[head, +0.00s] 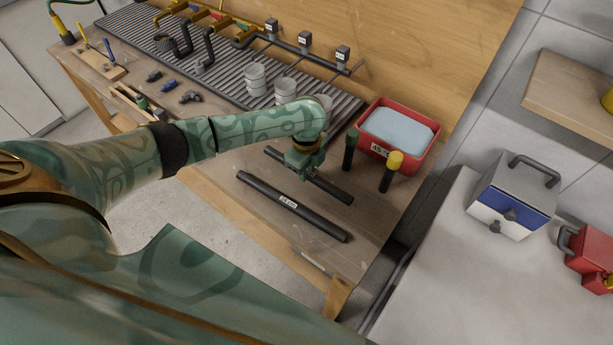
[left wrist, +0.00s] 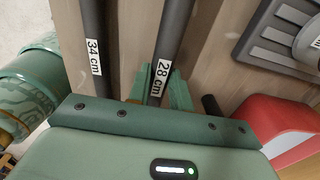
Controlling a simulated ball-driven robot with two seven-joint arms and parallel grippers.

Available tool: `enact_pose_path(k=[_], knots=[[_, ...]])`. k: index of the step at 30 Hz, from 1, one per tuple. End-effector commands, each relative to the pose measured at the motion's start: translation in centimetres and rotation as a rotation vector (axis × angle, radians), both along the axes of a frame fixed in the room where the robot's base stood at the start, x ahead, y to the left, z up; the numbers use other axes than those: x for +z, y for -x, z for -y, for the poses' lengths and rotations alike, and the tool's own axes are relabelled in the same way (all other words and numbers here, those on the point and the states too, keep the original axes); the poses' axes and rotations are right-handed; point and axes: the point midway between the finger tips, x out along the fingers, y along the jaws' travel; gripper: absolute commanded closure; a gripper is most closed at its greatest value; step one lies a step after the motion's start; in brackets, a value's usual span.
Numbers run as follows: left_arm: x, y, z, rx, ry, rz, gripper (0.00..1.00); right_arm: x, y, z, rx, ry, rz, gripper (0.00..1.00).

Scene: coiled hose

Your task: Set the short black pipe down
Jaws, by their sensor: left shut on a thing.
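The short black pipe (head: 334,190), labelled 28 cm in the left wrist view (left wrist: 176,30), is held in my left gripper (head: 303,168). The gripper is shut around its middle, and its green fingers also show in the left wrist view (left wrist: 165,95). The pipe is level, at or just above the workbench; I cannot tell if it touches the top. A longer black pipe (head: 318,222), labelled 34 cm in the left wrist view (left wrist: 93,25), lies roughly parallel beside it, nearer the bench's front edge. My right gripper is not in view.
A red bin (head: 436,157) with a pale blue content stands right of the held pipe. Two upright dark cylinders, one black-and-green (head: 350,150) and one yellow-topped (head: 391,172), stand between. White cans (head: 286,90) are behind on a ribbed grey mat (head: 225,72). Bare wood (head: 365,222) lies at the right end.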

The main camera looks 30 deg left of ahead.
Motion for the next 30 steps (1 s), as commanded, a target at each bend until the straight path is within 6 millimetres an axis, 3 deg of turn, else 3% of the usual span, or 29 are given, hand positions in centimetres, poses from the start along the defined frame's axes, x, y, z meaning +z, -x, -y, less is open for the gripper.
enact_pose_path(k=[1,4,15,16,18,26,30], knots=[[-1.4,0.1,-0.1,0.001,-0.002,-0.005,1.00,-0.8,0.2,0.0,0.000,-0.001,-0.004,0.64],[-3.0,0.1,-0.1,0.001,-0.003,-0.004,1.00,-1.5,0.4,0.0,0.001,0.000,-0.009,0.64],[-3.3,0.0,-0.1,0.001,-0.001,0.000,1.00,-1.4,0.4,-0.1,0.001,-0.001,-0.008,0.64],[-3.3,0.0,-0.1,0.001,-0.001,0.000,0.77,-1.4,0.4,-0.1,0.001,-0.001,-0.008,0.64],[-3.3,0.0,-0.1,0.001,-0.001,0.000,0.57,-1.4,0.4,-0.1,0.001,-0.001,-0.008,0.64],[-3.2,0.0,-0.1,0.001,-0.001,0.000,0.57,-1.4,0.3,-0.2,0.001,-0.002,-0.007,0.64],[-2.0,0.0,-0.2,0.000,-0.002,0.001,0.57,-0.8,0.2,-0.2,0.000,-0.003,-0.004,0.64]])
